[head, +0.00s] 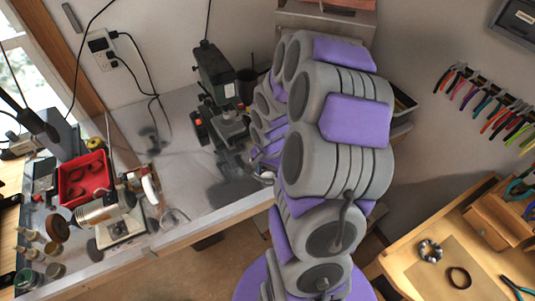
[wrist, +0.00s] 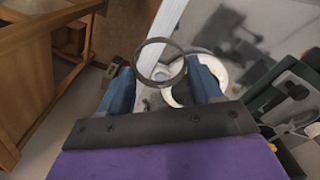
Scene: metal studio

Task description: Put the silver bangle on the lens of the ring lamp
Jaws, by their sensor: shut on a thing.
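The silver bangle (wrist: 138,65) is a thin grey ring held upright between the blue fingers of my gripper (wrist: 159,68) in the wrist view. My gripper is shut on it. A round white thing (wrist: 219,70), which looks like the head of the ring lamp, shows behind and below the bangle, partly covered by the right finger. The bangle overlaps its left edge in the picture; I cannot tell whether they touch. In the head view my gripper is mostly hidden behind my own arm, and I cannot make out the bangle there.
A grey workbench (head: 172,112) holds a dark microscope-like device (head: 217,75), a red tray (head: 84,180), a polishing motor (head: 112,207) and small jars. A wooden bench (head: 408,277) at right carries a dark bracelet (head: 459,277) and a patterned one (head: 430,250). Pliers (head: 492,105) hang on the wall.

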